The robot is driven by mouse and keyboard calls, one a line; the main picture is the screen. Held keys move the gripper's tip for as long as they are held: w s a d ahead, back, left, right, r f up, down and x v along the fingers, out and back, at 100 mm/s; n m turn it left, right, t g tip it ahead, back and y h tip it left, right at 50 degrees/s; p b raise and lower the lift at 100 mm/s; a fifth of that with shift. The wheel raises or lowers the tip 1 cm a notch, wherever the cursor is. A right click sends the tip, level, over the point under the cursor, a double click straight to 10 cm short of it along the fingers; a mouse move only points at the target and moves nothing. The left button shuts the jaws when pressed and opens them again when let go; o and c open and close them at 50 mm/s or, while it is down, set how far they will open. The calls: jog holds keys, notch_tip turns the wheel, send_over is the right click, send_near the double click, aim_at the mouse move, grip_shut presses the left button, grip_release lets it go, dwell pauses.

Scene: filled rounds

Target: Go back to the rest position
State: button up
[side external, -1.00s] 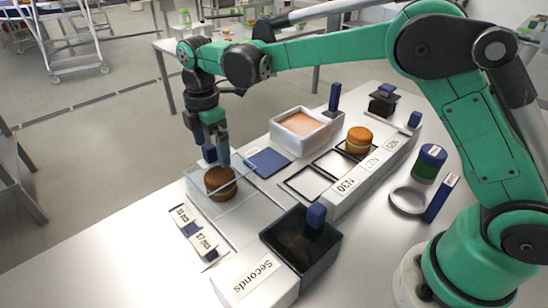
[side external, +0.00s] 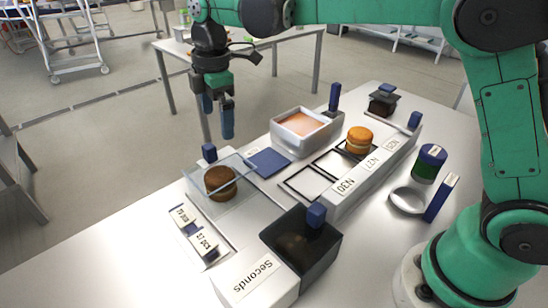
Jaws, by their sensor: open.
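My gripper (side external: 218,118) hangs in the air above the left far edge of the work table, fingers pointing down, open and empty. A brown round (side external: 221,182) sits by a clear panel (side external: 190,196) on the table below it, well apart from the fingers. An orange-topped filled round (side external: 360,139) stands in a dark square frame in the labelled row. A white-walled tray (side external: 283,143) with a peach-coloured filling stands at the back.
A dark open box (side external: 330,258) with a blue handle stands beside the "Seconds" label block (side external: 262,272). A blue square (side external: 268,162), a blue-and-green cylinder (side external: 429,164) and a ring (side external: 407,201) lie on the table. The air around my gripper is clear.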

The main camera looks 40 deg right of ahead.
jog(key=s+d+m+t, duration=0.3)
jog(key=s+d+m, duration=0.1)
jog(key=s+m, duration=0.3)
jog(key=s+d+f+m+t, duration=0.1)
jog(key=s+d+m+t, duration=0.2)
jog(key=s+d+m, duration=0.2)
jog(key=s+m, duration=0.3)
jog(key=m, duration=0.1)
jog(key=shift+d+f, duration=0.25)
jog(key=shift+f, duration=0.05)
